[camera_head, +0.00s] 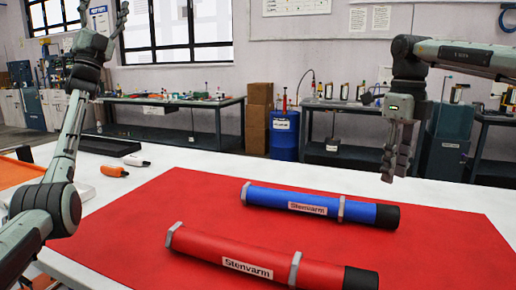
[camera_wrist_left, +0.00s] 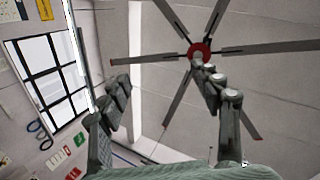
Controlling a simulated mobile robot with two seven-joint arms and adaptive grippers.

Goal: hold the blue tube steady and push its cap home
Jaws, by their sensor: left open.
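The blue tube (camera_head: 265,197) lies on its side on the red mat (camera_head: 180,200), with a white "Stenvarm" label and grey bands. A black cap (camera_head: 387,217) is at its right end; I cannot tell how far on it sits. My right gripper (camera_head: 395,178) points down above and behind the cap end, apart from the tube. Its fingers look close together, but I cannot tell whether they are open. My left gripper (camera_head: 103,12) is raised at the far left, pointing up, away from the tube. In the left wrist view it is open and empty (camera_wrist_left: 160,76).
A red tube (camera_head: 210,254) with a black end lies on the mat in front of the blue one. Orange (camera_head: 114,171) and white small items lie left on the white table, near a black tray (camera_head: 108,146). The mat's right part is clear.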

